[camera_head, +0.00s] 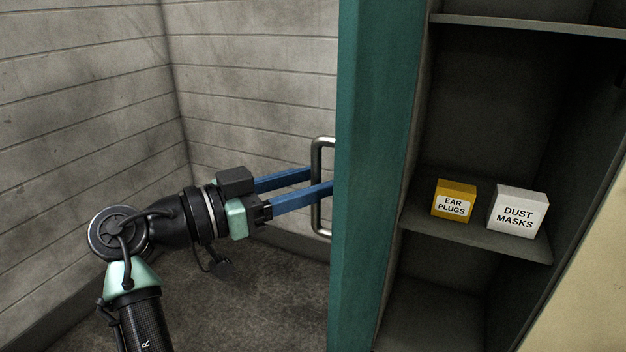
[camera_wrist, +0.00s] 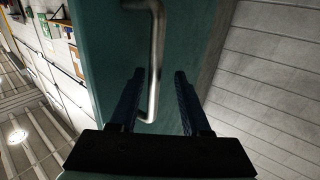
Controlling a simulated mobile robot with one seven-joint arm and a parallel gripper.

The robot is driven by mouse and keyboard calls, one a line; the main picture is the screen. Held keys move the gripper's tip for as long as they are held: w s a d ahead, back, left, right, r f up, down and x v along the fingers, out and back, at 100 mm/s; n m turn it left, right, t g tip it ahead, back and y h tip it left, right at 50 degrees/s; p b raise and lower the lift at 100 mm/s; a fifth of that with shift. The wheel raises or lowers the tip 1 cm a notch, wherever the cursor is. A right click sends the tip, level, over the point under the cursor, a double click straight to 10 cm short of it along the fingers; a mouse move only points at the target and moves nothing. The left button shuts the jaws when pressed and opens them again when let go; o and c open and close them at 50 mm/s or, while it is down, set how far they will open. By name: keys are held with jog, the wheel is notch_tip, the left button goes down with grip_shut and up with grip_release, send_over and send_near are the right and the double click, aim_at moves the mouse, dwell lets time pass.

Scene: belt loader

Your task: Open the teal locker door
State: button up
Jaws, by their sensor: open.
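The teal locker door (camera_head: 372,150) stands swung open in the head view, seen at a steep angle, with the shelved locker interior (camera_head: 490,100) in view to its right. A silver D-shaped handle (camera_head: 317,212) is on the door's left face. My gripper (camera_head: 322,180) has its blue fingers open at the handle. In the wrist view the handle (camera_wrist: 155,50) runs between the spread fingers of my gripper (camera_wrist: 159,74), closer to the left finger. The door (camera_wrist: 105,60) fills the middle there. I cannot tell whether a finger touches the handle.
A yellow ear plugs box (camera_head: 453,201) and a white dust masks box (camera_head: 517,211) stand on a locker shelf (camera_head: 480,240). Grey panelled walls (camera_head: 250,80) form a corner behind my arm. The floor (camera_head: 250,300) below is clear.

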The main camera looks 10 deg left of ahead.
jog(key=v, duration=1.2)
jog(key=shift+s+a, duration=0.2)
jog(key=shift+a, duration=0.1)
